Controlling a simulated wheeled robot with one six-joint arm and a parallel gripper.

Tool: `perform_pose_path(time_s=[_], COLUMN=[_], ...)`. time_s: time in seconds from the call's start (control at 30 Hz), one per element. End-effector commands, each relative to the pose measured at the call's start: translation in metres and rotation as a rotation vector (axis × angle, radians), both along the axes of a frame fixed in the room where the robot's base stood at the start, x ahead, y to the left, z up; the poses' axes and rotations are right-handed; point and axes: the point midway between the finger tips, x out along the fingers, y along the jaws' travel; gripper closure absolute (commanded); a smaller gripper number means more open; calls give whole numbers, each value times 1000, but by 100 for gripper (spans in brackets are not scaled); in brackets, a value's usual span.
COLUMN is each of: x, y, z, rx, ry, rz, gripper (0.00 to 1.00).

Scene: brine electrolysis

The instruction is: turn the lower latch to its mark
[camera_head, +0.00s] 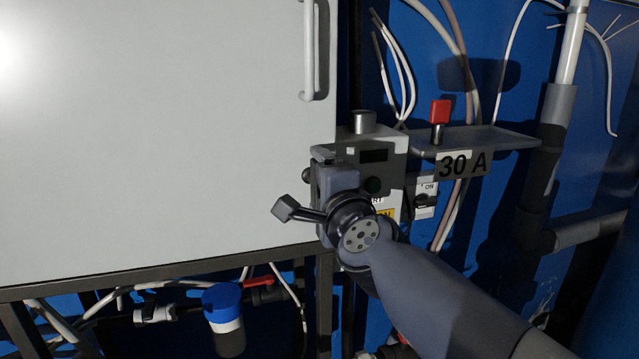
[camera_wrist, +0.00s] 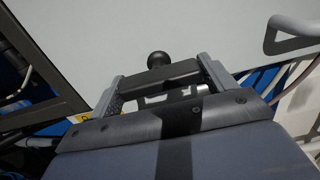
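The lower latch (camera_wrist: 158,70) shows in the wrist view as a dark bar with a round black knob, in front of the pale cabinet door. My gripper (camera_wrist: 161,70) has its two fingers apart, one at each end of the bar. I cannot tell whether they press on it. In the head view my gripper (camera_head: 323,162) is at the door's lower right edge, partly hidden by my wrist. A dark round knob (camera_head: 307,174) shows just left of it. The latch's mark is not discernible.
The large pale door (camera_head: 160,130) has a bar handle (camera_head: 309,50) above my gripper. To the right are a shelf labelled "30 A" (camera_head: 463,164), a red-topped knob (camera_head: 440,112) and a switch (camera_head: 426,200). Pipes and a blue-capped filter (camera_head: 223,305) lie below the door.

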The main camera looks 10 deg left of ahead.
Motion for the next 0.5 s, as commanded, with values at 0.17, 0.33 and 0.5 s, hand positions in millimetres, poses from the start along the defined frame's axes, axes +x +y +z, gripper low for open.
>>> perform_pose_path(time_s=[0.17, 0.33, 0.5], x=[0, 0, -4], y=[0, 0, -2], z=[0, 0, 1], rx=[-2, -2, -2], ry=[-1, -1, -2], rz=[0, 0, 0], gripper=[6, 5, 5])
